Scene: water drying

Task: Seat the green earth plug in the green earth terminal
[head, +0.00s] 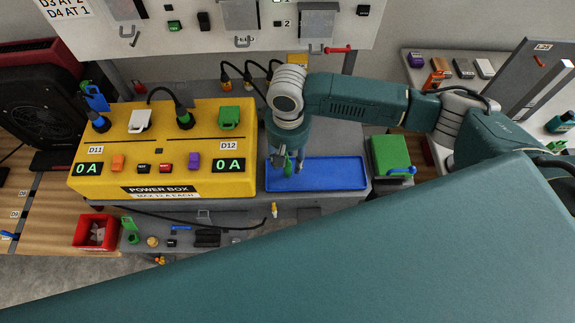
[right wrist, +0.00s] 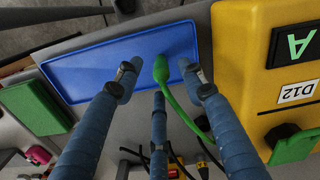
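The green earth plug (right wrist: 161,70) is over the blue tray in the right wrist view, with a green cable running down from it. My right gripper (right wrist: 160,78) has its fingers spread around the plug, with gaps showing on both sides. In the head view, the right gripper (head: 292,163) points down over the tray, and the plug is partly hidden by the fingers. A green flap-covered terminal (head: 229,118), which looks like the earth terminal, is at the upper right of the yellow power box (head: 160,150). It also shows in the right wrist view (right wrist: 292,148). My left gripper is out of view.
The blue tray (head: 340,173) lies right of the power box. A green block (head: 389,153) stands right of the tray. Other plugs with dark cables are on the power box and behind it. A red bin (head: 88,232) sits on the lower shelf. My own teal arm covers the lower right.

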